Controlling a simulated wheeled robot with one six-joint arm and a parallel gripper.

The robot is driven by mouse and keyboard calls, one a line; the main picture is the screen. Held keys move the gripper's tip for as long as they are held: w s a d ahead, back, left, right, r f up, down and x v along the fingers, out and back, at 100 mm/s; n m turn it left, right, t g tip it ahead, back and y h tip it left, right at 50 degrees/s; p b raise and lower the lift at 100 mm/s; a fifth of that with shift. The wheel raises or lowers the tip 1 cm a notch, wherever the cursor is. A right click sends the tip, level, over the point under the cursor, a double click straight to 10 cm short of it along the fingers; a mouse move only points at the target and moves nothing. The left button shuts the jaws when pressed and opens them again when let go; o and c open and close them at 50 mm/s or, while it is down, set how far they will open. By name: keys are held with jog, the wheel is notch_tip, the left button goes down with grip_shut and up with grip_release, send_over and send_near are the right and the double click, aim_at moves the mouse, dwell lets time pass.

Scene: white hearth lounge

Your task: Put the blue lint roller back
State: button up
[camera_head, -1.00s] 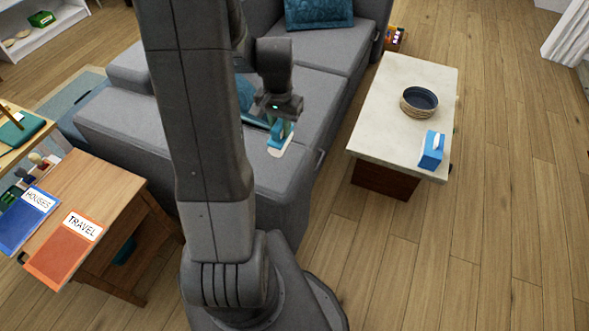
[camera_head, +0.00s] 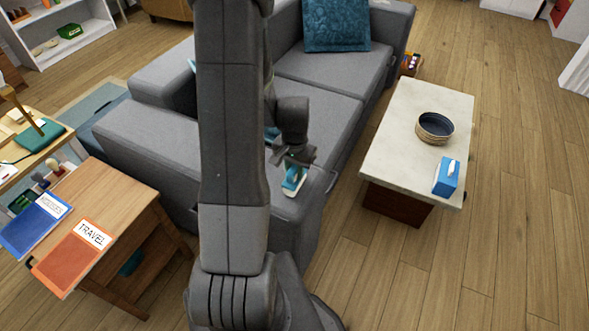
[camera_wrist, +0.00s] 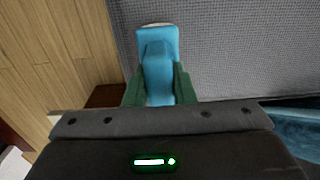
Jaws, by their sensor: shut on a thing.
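The blue lint roller (camera_head: 294,178) is held in my gripper (camera_head: 293,165), above or at the front edge of the grey sofa (camera_head: 318,105). In the wrist view the blue lint roller (camera_wrist: 157,62) sits between the two green fingers of my gripper (camera_wrist: 158,88). The fingers are shut on it, and its wide end with a pale edge points away from the wrist. I cannot tell whether it touches the sofa. My arm hides part of the sofa.
A wooden side table (camera_head: 138,200) with blue (camera_head: 32,228) and orange (camera_head: 72,265) books stands at left. Several brushes or similar items (camera_head: 45,182) stand behind it. A pale coffee table (camera_head: 400,135) at right bears a bowl (camera_head: 435,127) and blue tissue box (camera_head: 447,177). Floor at right is clear.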

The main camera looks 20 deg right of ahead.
jog(key=shift+f, duration=0.2)
jog(key=o, duration=1)
jog(key=shift+c, duration=0.2)
notch_tip(320, 180, up, 12)
jog(key=p, duration=0.1)
jog(key=shift+r, duration=0.2)
